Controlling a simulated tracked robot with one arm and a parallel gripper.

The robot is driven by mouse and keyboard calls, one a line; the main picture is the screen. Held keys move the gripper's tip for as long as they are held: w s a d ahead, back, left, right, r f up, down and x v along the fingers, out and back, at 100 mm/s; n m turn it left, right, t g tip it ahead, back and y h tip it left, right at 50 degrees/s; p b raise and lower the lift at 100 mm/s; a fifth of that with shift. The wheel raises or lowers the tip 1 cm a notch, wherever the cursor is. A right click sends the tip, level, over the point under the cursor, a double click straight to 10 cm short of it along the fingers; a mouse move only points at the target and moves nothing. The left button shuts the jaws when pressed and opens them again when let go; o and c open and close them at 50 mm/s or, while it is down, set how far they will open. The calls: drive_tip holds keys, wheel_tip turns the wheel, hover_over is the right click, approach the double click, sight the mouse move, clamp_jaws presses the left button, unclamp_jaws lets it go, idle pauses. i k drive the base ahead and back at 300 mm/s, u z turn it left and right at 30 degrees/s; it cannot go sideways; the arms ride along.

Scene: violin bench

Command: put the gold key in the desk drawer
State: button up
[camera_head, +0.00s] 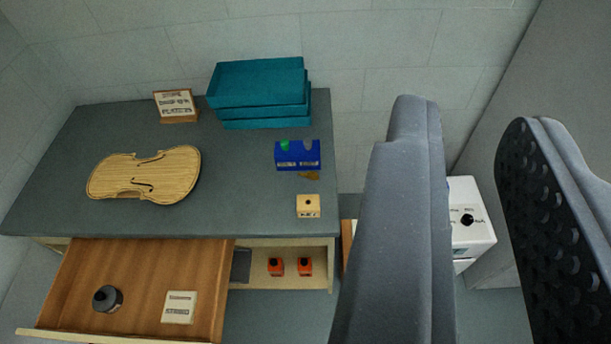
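A small gold-brown object that looks like the gold key (309,176) lies on the grey desk top, just in front of a blue holder. Its exact shape is too small to tell. The desk drawer (140,272) is pulled open at the lower left, with a dark round-topped item (107,298) and a labelled card (179,307) inside. My gripper (475,160) fills the right side of the view. Its two grey fingers are wide apart with nothing between them, to the right of the desk and the key.
The desk top (235,185) carries a violin body (145,174), a sign (176,106), stacked teal trays (260,92), the blue holder (297,154) and a small wooden block (308,206). Orange items (276,267) sit on a shelf below. A white box (469,215) stands right.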

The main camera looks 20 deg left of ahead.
sight(147, 304)
drive_tip(key=u, duration=0.05)
drive_tip(key=i, duration=1)
drive_tip(key=z, duration=0.05)
